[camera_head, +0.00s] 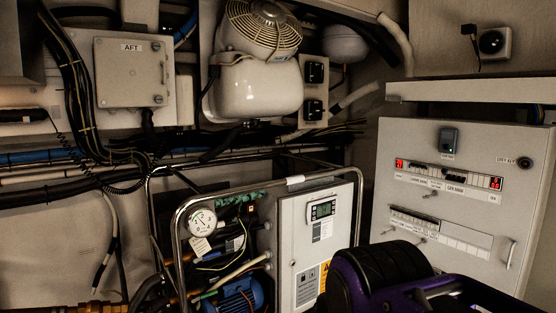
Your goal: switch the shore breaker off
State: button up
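A pale electrical panel (463,205) stands at the right. It carries a dark grey switch or socket housing (448,139) near its top, with a small label below it. A middle strip (447,175) has red lit displays at both ends and a small toggle (430,193) below it. A lower strip (440,232) holds a row of small pale parts, with another toggle by its left end. The labels are too small to read, so I cannot tell which part is the shore breaker or its position. My purple and black arm shows at the bottom right; my gripper's fingertips are not visible.
A metal tube frame (178,235) around a chiller unit with a white control box (318,240) stands left of the panel. A ledge (470,91) juts out above the panel. The panel has a handle (511,255) at its lower right. Cables and pipes crowd the left.

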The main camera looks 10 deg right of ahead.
aim_at(422, 167)
jog(key=i+l+z, duration=0.2)
jog(key=z, duration=0.15)
jog(key=i+l+z, duration=0.1)
jog(key=z, duration=0.25)
jog(key=i+z, duration=0.3)
